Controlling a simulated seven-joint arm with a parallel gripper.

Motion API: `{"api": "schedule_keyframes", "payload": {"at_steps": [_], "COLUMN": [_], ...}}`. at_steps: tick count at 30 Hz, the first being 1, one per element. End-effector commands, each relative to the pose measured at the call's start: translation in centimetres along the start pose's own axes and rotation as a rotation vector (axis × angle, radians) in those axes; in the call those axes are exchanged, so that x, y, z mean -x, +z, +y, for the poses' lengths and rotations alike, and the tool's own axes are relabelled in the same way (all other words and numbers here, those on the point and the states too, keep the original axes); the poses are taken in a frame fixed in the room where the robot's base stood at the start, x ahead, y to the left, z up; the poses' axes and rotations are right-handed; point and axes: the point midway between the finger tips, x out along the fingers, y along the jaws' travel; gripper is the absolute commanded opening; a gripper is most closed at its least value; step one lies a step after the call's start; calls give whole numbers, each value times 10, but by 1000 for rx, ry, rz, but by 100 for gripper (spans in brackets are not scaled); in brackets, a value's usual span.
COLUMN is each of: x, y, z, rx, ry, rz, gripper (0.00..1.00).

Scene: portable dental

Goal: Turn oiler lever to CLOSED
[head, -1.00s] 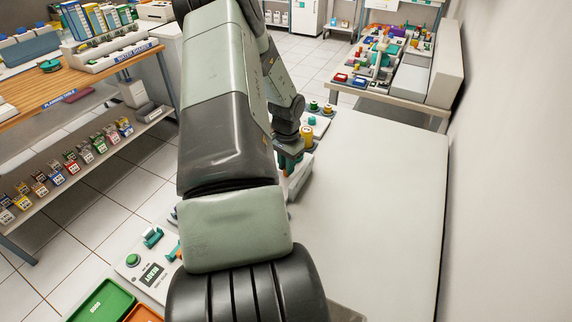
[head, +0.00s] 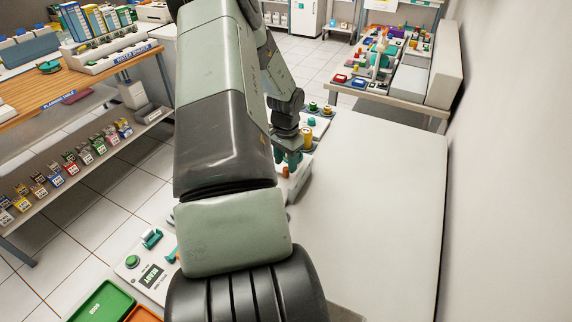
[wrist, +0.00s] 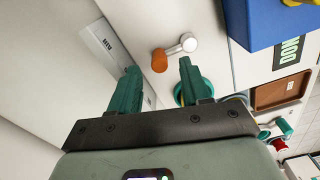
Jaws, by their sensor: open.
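A small lever shows in the wrist view, with an orange grip (wrist: 159,60) and a pale round pivot end (wrist: 189,43) to its upper right. It stands on a light panel; I take it for the oiler lever. My gripper (wrist: 159,68) has two teal fingers spread apart, with the orange grip in the picture gap between their tips. I cannot tell whether either finger touches it. In the head view my gripper (head: 288,158) hangs over the bench's left side, and the orange grip (head: 285,171) shows just below it. No CLOSED marking is readable.
In the wrist view a blue box (wrist: 277,20) stands at upper right, a brown tray (wrist: 283,93) below it. A green round part (wrist: 204,88) lies beside the right finger. In the head view the white benchtop (head: 375,200) to the right is bare.

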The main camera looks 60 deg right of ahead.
Motion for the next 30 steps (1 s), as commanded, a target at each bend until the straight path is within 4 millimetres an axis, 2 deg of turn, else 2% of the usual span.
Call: {"api": "schedule_keyframes", "payload": {"at_steps": [6,13,18,30], "x": [47,81,89,89], "y": [0,-1,0,0], "z": [-1,0,0,0], "rx": [0,-1,0,-1], "ry": [-3,-2,0,0], "rz": [3,3,0,0], "gripper": [47,47,47,47]}}
